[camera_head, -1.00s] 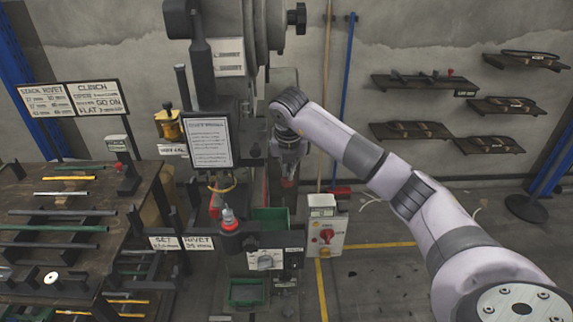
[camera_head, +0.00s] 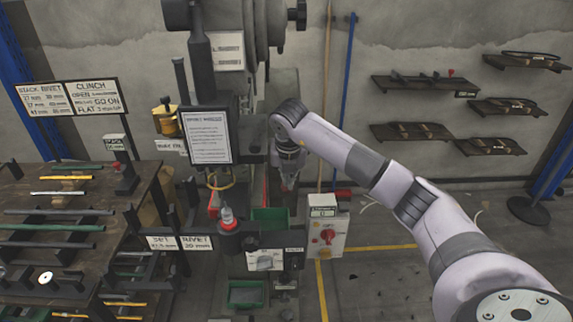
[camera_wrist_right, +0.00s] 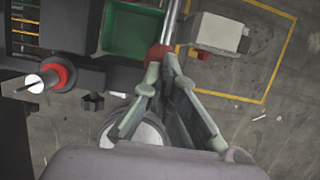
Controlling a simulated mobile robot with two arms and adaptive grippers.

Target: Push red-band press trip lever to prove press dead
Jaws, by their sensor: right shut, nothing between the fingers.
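The press (camera_head: 232,110) stands in the middle of the head view, with a placard on its front. In the right wrist view a bright metal rod (camera_wrist_right: 174,22) ends in a red ball knob (camera_wrist_right: 157,53), which looks like the trip lever. My right gripper (camera_head: 288,186) is low beside the press on its right side. In the right wrist view its closed fingertips (camera_wrist_right: 160,68) are right at the red knob; I cannot tell whether they touch it. Nothing is held. In the head view the gripper hides most of the knob area. My left gripper is not in view.
A grey control box with a red switch (camera_head: 327,236) stands right of the gripper. A green bin (camera_head: 270,219) and a red-collared post (camera_head: 229,222) are at the press front. A workbench with rods (camera_head: 62,215) is at left.

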